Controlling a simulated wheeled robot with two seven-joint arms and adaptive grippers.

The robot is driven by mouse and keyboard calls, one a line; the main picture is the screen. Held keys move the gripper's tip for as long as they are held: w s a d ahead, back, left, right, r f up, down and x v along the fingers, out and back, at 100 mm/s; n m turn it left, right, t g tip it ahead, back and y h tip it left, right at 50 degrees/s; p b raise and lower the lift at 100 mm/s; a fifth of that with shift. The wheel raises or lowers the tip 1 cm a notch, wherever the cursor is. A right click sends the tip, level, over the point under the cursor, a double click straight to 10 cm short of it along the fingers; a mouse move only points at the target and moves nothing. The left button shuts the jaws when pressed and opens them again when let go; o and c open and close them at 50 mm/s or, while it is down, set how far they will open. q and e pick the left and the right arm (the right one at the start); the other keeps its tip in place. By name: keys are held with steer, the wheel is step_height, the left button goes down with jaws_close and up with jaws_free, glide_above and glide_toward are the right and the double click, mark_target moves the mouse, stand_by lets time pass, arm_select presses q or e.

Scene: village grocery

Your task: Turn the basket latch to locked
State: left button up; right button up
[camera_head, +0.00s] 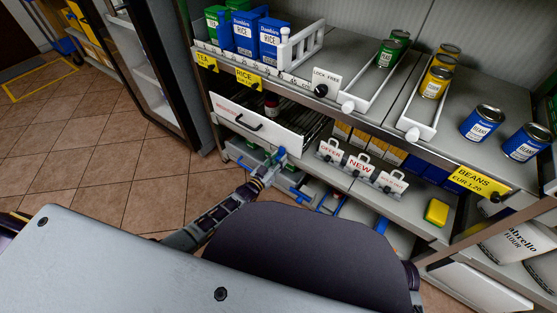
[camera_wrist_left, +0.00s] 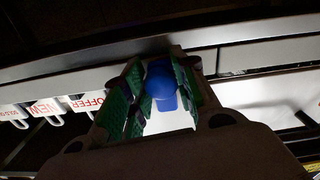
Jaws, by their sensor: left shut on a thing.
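My left gripper (camera_head: 272,161) is low in front of the shelf unit, just below the white-fronted drawer or basket (camera_head: 258,128). In the left wrist view its green-padded fingers (camera_wrist_left: 161,88) are shut on a blue knob (camera_wrist_left: 160,78), which sits between the pads. The blue piece shows small at the fingertips in the head view (camera_head: 281,152); I cannot tell which way the latch is turned. A "LOCK FREE" label (camera_head: 326,78) with a black knob (camera_head: 321,90) is on the shelf edge above. My right gripper is not in view.
Signs reading "OFFER" and "NEW" (camera_head: 359,165) stand to the right of the gripper. A yellow sponge (camera_head: 436,212) lies further right on the lower shelf. Rice boxes (camera_head: 246,33) and bean cans (camera_head: 482,123) are above. Tiled floor (camera_head: 110,150) is clear at the left.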

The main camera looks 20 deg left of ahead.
arm_select(q)
steer(key=shift+o, duration=0.2)
steer(key=shift+a+n, duration=0.1)
steer(key=shift+n, duration=0.2)
steer(key=o, duration=1)
steer(key=v, duration=1.2)
stand_by(0.7)
